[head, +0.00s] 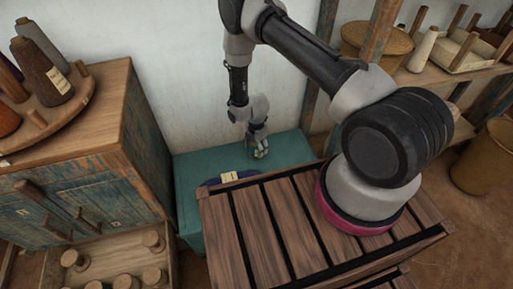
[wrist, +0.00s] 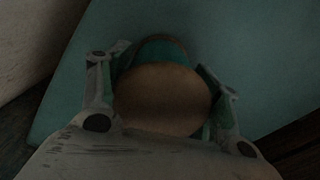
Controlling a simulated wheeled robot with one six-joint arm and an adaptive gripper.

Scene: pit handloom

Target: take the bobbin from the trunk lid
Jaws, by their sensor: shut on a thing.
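My gripper (head: 258,146) is low over the teal trunk lid (head: 292,150), near the white wall. In the wrist view its two fingers stand on either side of the bobbin (wrist: 162,98) and are shut on it. The bobbin shows a round brown wooden end towards the camera, with a darker teal rim behind it. Most of its body is hidden below that end. In the head view the fingers hide most of the bobbin. I cannot tell whether it touches the trunk lid, which also shows in the wrist view (wrist: 260,50).
A dark blue roll with a pale label (head: 231,177) lies by the slatted wooden surface (head: 285,215). A wooden cabinet (head: 85,185) with yarn cones stands left, above an open drawer of bobbins (head: 120,262). A shelf with a basket (head: 377,40) is at the back right.

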